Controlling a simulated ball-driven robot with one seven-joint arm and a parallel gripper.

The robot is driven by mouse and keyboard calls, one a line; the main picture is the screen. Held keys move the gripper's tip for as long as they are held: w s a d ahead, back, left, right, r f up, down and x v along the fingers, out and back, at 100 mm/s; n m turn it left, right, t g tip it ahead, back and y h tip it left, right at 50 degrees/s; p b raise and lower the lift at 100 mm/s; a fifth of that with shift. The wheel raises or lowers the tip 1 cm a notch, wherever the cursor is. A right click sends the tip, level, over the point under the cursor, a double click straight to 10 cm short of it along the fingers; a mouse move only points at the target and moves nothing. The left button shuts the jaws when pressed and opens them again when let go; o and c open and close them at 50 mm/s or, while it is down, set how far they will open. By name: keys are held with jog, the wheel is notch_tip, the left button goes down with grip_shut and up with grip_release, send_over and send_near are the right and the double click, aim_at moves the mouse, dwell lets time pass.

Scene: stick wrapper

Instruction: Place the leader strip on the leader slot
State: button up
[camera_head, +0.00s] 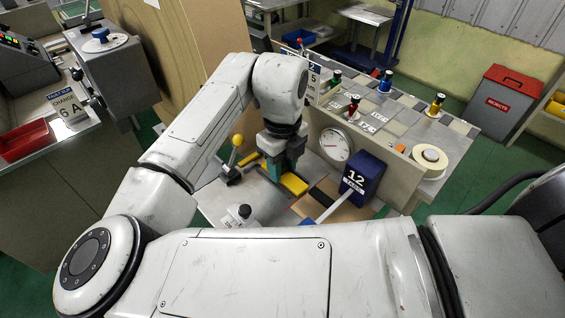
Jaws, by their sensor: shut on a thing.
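My gripper (284,160) points down over the grey bench top at the middle of the view. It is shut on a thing. A teal-green piece (270,186) shows at and just below the jaws and seems to be the leader strip, but it is small and its ends are hard to make out. A yellow block (294,184) lies just right of the jaws. I cannot pick out the leader slot with certainty, as the jaws and arm hide part of the bench there.
A yellow-knobbed lever (236,146) stands left of the gripper. A round dial (335,144) and a blue box marked 12 (362,178) stand to the right. A dark-topped white knob (243,212) is nearer. Several spools stand on the raised shelf behind.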

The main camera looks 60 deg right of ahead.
aim_at(283, 164)
jog(key=shift+f, duration=0.1)
jog(key=shift+f, duration=0.15)
jog(key=o, duration=1)
jog(key=shift+o, duration=0.2)
notch_tip(283, 164, up, 13)
jog(key=shift+f+b, duration=0.2)
jog(key=shift+b, duration=0.2)
